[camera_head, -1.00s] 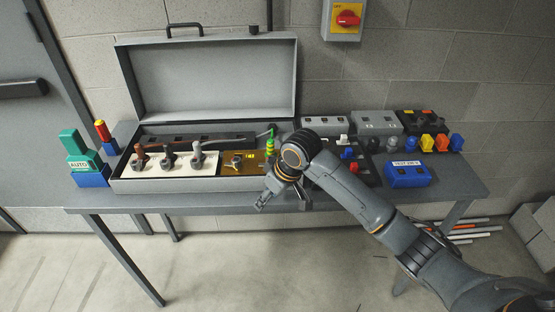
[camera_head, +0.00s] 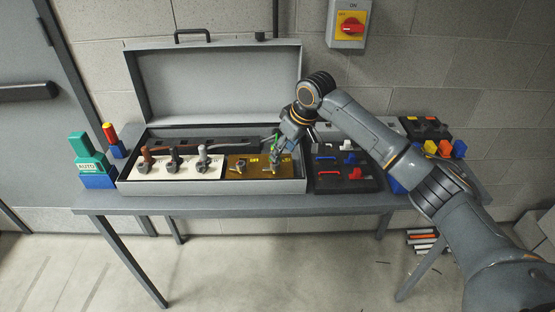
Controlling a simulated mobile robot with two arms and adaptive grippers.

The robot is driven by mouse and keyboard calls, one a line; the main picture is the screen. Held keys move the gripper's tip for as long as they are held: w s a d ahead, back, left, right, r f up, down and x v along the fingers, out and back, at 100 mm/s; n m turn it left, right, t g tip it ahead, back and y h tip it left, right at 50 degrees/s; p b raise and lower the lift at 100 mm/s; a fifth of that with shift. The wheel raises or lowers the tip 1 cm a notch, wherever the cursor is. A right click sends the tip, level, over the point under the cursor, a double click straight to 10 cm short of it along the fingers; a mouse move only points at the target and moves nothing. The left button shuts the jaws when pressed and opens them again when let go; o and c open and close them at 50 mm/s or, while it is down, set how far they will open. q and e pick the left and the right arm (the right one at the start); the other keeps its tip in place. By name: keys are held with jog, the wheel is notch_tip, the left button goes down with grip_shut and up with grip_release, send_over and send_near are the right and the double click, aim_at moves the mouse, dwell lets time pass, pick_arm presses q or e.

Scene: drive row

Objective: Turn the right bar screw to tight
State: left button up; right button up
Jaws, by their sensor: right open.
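The brass-coloured panel (camera_head: 252,175) lies inside the open grey case, at its right end. A bar screw (camera_head: 239,166) stands on its left part. The right bar screw (camera_head: 271,169) is on its right part, mostly covered by my right gripper. My right gripper (camera_head: 276,160) comes down over this right screw from the upper right, with its fingers pointing down. It is open. Whether the fingers touch the screw or stand around it, I cannot tell. My left gripper is not in view.
The case (camera_head: 210,189) has a raised lid (camera_head: 220,85) behind. A white panel (camera_head: 180,171) with several levers is left of the brass panel. A black panel (camera_head: 345,183) with red and blue parts stands close on the right. A green and blue block (camera_head: 92,172) is at far left.

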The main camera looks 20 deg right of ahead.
aim_at(278, 165)
jog(key=x, duration=0.6)
jog(key=shift+w+a+f+p, duration=0.1)
jog(key=shift+w+f+p, duration=0.1)
jog(key=shift+f+p, duration=0.15)
jog(key=c, duration=1)
